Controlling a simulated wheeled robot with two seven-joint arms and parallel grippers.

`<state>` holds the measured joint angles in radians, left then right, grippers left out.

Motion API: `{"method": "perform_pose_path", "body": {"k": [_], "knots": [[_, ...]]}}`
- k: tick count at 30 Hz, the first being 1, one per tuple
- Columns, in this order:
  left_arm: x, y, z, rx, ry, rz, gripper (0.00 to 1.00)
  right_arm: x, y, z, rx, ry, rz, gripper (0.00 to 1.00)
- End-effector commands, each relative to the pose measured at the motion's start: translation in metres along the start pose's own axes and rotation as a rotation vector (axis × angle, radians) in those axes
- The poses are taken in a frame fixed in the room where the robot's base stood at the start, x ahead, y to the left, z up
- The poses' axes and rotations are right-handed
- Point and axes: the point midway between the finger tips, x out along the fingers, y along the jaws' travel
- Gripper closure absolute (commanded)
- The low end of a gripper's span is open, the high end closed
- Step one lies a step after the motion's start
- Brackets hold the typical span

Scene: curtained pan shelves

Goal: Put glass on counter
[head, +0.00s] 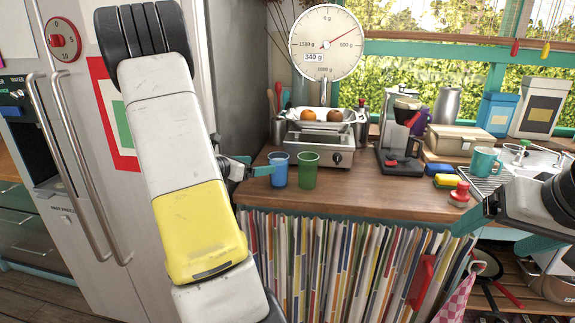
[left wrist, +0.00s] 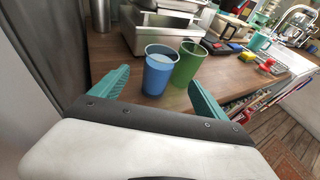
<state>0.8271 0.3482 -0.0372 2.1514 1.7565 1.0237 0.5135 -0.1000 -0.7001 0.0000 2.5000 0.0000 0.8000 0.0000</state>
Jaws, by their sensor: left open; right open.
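A blue glass (head: 279,169) and a green glass (head: 308,170) stand upright side by side on the wooden counter (head: 385,192), near its front left edge. My left gripper (head: 249,167) is open and empty, just left of the blue glass. In the left wrist view the blue glass (left wrist: 159,72) shows between the two teal fingers, a little beyond their tips, and the green glass (left wrist: 189,64) is right behind it. I cannot tell whether a finger touches either glass. My right gripper (head: 487,240) is open and empty at the counter's front right.
A kitchen scale (head: 320,150) with fruit in its pan stands behind the glasses. A coffee maker (head: 401,145), sponges (head: 446,181), a teal mug (head: 485,161) and a dish rack stand further right. The fridge (head: 75,150) is at left. A striped curtain (head: 330,260) hangs below the counter.

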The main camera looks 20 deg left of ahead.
Motion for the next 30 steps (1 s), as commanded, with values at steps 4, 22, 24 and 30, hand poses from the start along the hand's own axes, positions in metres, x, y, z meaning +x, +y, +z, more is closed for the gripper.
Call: {"method": "perform_pose_path", "body": {"k": [4,22,24,30], "knots": [[-0.004,-0.015,0.008,0.046,0.007,-0.036,0.15,0.000,0.000,0.000,0.000,0.000,0.000,0.16],[-0.138,-0.335,0.048,2.046,0.068,-0.960,0.15,0.000,0.000,0.000,0.000,0.000,0.000,0.16],[-0.155,-0.336,0.046,2.279,0.059,-0.988,0.15,0.000,0.000,0.000,0.000,0.000,0.000,0.16],[-0.179,-0.330,0.049,2.675,0.055,-0.996,0.15,0.000,0.000,0.000,0.000,0.000,0.000,0.16]]}}
